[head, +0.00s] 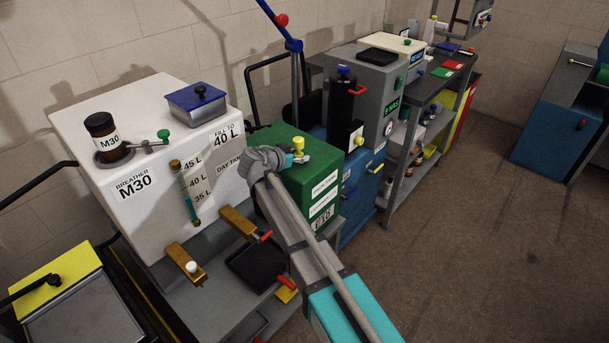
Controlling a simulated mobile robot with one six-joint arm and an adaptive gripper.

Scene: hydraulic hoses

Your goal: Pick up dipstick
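A yellow-capped fitting (298,143), which may be the dipstick's handle, stands on top of the green tank (263,140). I cannot tell for sure that it is the dipstick. My arm reaches in from the lower right, and my gripper (300,159) is over the tank top, right at the yellow fitting's base side. The gripper is small and partly hidden by my wrist, so I cannot see whether its fingers are open, or whether they touch the fitting.
The white day tank (215,152) stands left, with a brown M30 breather jar (107,140) and a blue-lidded box (197,103) on top. Brass valves (187,264) and a black tray (257,262) are below. A dark cylinder (341,105) stands behind right. The floor at right is clear.

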